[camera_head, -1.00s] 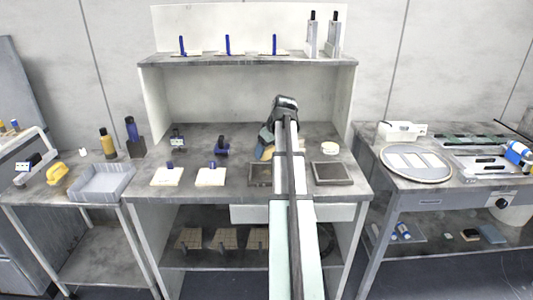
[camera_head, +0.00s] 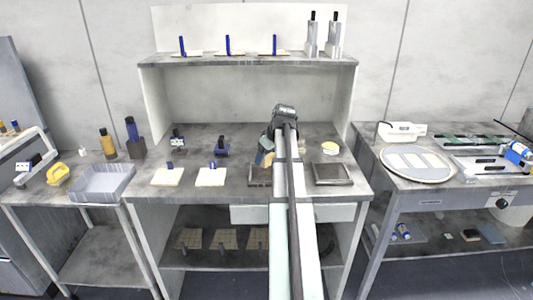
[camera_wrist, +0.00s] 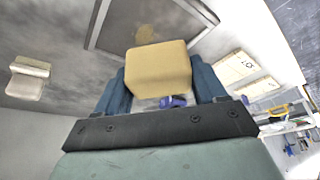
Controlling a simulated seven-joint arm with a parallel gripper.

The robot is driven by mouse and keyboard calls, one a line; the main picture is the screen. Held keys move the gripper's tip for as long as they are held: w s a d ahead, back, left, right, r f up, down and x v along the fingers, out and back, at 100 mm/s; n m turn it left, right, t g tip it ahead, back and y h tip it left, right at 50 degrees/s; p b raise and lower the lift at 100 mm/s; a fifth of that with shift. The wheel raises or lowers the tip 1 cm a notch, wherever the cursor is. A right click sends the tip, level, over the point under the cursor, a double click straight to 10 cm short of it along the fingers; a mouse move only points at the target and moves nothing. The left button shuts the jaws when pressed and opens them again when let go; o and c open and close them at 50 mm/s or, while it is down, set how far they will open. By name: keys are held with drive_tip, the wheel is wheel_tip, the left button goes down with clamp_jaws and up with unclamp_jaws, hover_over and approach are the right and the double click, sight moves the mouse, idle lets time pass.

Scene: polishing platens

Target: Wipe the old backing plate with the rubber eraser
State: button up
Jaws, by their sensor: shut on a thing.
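My gripper (camera_wrist: 160,78) is shut on a tan rubber eraser (camera_wrist: 158,72), a block with rounded edges held between blue fingers in the wrist view. Beyond the eraser lies a dark-framed grey panel (camera_wrist: 112,25) with a tan smudge (camera_wrist: 145,33); this looks like the old backing plate. The eraser overlaps its edge in the picture; whether they touch, I cannot tell.
Two cream plates with blue handles (camera_head: 167,177) (camera_head: 210,177) lie to the left. The upper shelf (camera_head: 250,61) overhangs the bench back. Bare bench shows between these things.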

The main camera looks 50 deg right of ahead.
sight(267, 176)
drive_tip(key=shift+f, duration=2.7)
drive_tip(key=shift+w+d+r, duration=0.3)
drive_tip(key=shift+w+d, duration=0.05)
drive_tip(key=shift+c, duration=0.4)
drive_tip(key=shift+w+d+f, duration=0.3)
drive_tip(key=shift+w+d, duration=0.75)
drive_tip(key=shift+s+a, duration=1.55)
wheel_tip(267, 176, up, 3)
drive_tip(key=shift+w+d+r, duration=0.1)
drive_tip(key=shift+w+d, duration=0.05)
drive_tip(key=shift+r, duration=2.45)
